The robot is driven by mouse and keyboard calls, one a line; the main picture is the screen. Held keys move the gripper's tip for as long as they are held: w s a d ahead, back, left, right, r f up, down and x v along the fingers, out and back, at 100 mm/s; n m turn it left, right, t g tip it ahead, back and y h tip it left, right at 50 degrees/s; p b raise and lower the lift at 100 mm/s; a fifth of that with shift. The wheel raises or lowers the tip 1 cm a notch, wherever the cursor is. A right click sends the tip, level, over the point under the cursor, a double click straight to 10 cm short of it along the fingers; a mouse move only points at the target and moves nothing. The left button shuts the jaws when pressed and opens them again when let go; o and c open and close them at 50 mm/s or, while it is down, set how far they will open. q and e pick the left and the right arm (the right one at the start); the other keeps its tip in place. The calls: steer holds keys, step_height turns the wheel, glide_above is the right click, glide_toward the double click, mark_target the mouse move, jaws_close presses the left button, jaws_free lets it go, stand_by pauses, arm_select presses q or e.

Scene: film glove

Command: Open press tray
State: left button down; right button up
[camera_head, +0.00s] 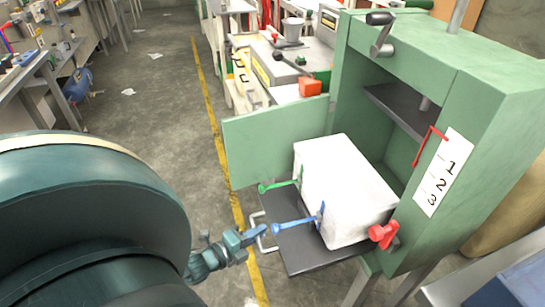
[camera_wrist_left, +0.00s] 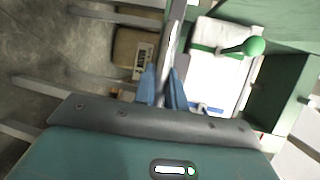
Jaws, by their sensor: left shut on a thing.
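The green press (camera_head: 365,60) stands at the right with its front open. Its dark press tray (camera_head: 310,258) extends out of the front and carries a white block (camera_head: 345,185). The tray's metal handle (camera_head: 262,220) sticks out at its left edge. My left gripper (camera_head: 257,233) is shut on this handle, and its blue fingers (camera_wrist_left: 166,88) close around the metal bar in the left wrist view. The white block also shows in the left wrist view (camera_wrist_left: 208,75). My right gripper is in neither view.
A green door panel (camera_head: 270,138) stands open beside the tray. Other machines stand behind. The floor (camera_head: 165,130) at the left is mostly clear.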

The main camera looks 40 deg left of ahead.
arm_select(q)
steer(key=shift+s+a, duration=0.3)
steer(key=shift+s, duration=0.2)
steer(key=c, duration=1.5)
jaws_free()
steer(key=shift+o, duration=0.2)
steer(key=p+v, duration=0.1)
steer(key=v, duration=1.2)
steer(key=shift+s, duration=0.1)
